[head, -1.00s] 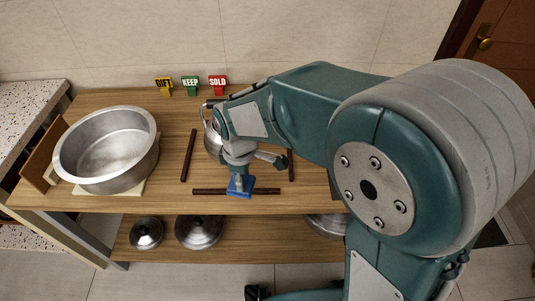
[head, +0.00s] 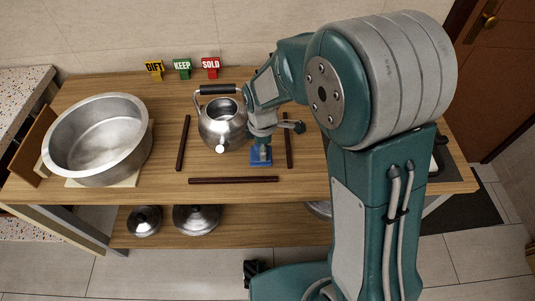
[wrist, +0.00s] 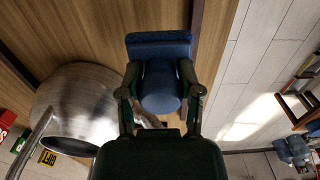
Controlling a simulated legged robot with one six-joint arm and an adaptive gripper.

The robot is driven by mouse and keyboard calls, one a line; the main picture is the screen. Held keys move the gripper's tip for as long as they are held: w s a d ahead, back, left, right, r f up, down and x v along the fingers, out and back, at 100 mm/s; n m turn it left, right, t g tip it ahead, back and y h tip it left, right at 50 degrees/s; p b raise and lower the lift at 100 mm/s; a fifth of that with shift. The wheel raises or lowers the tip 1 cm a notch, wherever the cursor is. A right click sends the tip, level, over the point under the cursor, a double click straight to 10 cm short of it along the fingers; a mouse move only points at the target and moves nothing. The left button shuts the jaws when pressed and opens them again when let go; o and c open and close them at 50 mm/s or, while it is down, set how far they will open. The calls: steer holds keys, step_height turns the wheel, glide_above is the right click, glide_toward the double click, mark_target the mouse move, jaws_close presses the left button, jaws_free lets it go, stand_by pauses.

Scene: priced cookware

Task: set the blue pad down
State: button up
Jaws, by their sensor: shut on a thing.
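The blue pad (head: 260,160) is a flat square block with a round blue knob on top. My gripper (head: 261,140) is shut on it from above. In the wrist view my gripper (wrist: 159,78) has one finger on each side of the blue knob (wrist: 160,92). In the head view the pad shows between the kettle and the right dark strip, behind the front strip. I cannot tell whether its underside touches the table.
A steel kettle (head: 222,128) stands just left of the pad. Dark strips lie at left (head: 183,143), front (head: 234,180) and right (head: 288,140). A large pot (head: 98,140) stands at far left. Yellow (head: 154,69), green (head: 182,68) and red (head: 211,67) tags stand at the back.

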mark_target(268, 150)
steer(key=shift+w+d+f, duration=0.15)
steer(key=shift+w+f, duration=0.15)
steer(key=shift+f, duration=0.2)
steer(key=shift+w+d+f, duration=0.1)
steer(key=shift+w+f, duration=0.2)
steer(key=shift+f, duration=0.2)
steer(key=f, duration=0.3)
steer(key=shift+w+d+f, duration=0.15)
steer(key=shift+d+f, duration=0.05)
steer(key=shift+d, duration=0.2)
steer(key=shift+a, duration=0.1)
steer(key=o, duration=1.1)
steer(key=shift+a, duration=0.1)
step_height(268, 150, up, 12)
steer(key=shift+r, duration=0.1)
